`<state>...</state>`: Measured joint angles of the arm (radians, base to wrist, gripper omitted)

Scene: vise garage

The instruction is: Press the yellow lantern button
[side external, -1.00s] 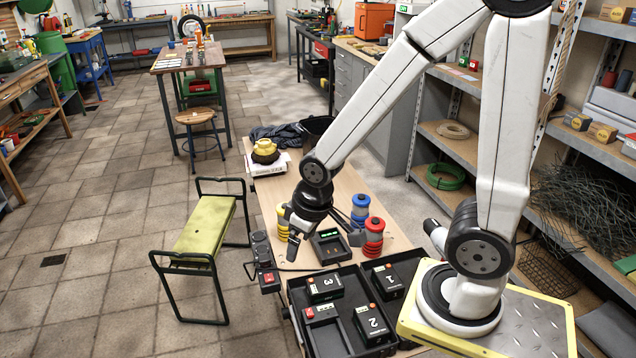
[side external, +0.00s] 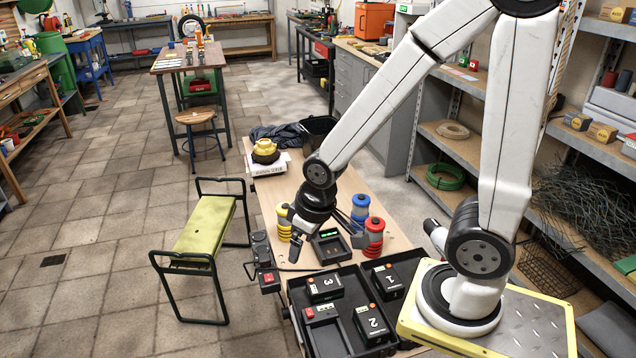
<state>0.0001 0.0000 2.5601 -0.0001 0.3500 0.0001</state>
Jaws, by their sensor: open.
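The yellow lantern (side external: 283,225) stands upright on the wooden bench, left of my gripper and partly hidden by it. Its button cannot be made out. My gripper (side external: 328,242) points down with its two dark fingers spread apart, and nothing shows held in it. Its left finger is close to the yellow lantern in the picture; I cannot tell whether they touch. A blue lantern (side external: 360,207) and a red lantern (side external: 374,238) stand to the right of my gripper.
A black device with a green display (side external: 328,246) lies below my gripper. Black trays (side external: 340,335) with numbered battery packs fill the near end of the bench (side external: 281,196). A dark boxy device with a red switch (side external: 267,278) sits at the left edge.

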